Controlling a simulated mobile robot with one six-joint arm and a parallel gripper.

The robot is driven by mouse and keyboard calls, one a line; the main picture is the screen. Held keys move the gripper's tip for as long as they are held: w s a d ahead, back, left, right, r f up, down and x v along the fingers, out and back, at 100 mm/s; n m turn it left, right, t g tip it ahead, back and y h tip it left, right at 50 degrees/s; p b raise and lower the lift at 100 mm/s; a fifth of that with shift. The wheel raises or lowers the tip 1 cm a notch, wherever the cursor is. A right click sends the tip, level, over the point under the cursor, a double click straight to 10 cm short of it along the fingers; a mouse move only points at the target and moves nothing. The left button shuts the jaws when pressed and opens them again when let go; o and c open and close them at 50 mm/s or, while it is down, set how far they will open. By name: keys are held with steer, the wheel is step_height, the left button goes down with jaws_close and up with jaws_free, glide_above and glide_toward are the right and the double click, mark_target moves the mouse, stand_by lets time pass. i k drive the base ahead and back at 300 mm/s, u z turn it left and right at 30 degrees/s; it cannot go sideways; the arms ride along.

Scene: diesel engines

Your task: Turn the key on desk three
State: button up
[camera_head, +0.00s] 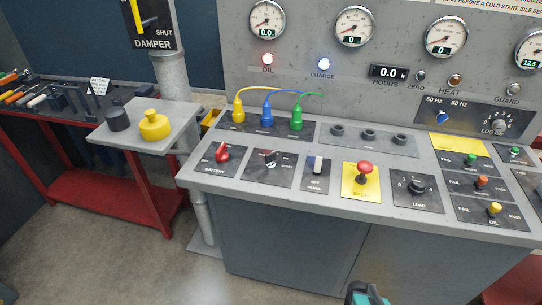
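A grey control desk (330,184) fills the middle and right; no desk number is readable. A small switch with a dark and silver handle (270,158) sits on a black plate between the red battery knob (222,152) and the panel rocker switch (316,165). It may be the key; it is too small to be sure. Part of my gripper or arm end (366,294), teal and dark, shows at the bottom edge, in front of the desk and apart from the switches. Its fingers cannot be made out.
A red stop button (365,168) on a yellow plate and a load knob (417,188) lie to the right. Yellow, blue and green plugs with cables (267,116) stand behind. A side shelf (142,137) holds a yellow and a black object. Floor at left front is clear.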

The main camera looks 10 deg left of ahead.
mark_target(269, 158)
steer(key=z, duration=0.5)
steer(key=k, duration=0.15)
steer(key=u, duration=2.75)
steer(key=k, duration=0.65)
steer(key=z, duration=2.35)
steer(key=i, duration=0.1)
steer(key=u, duration=1.3)
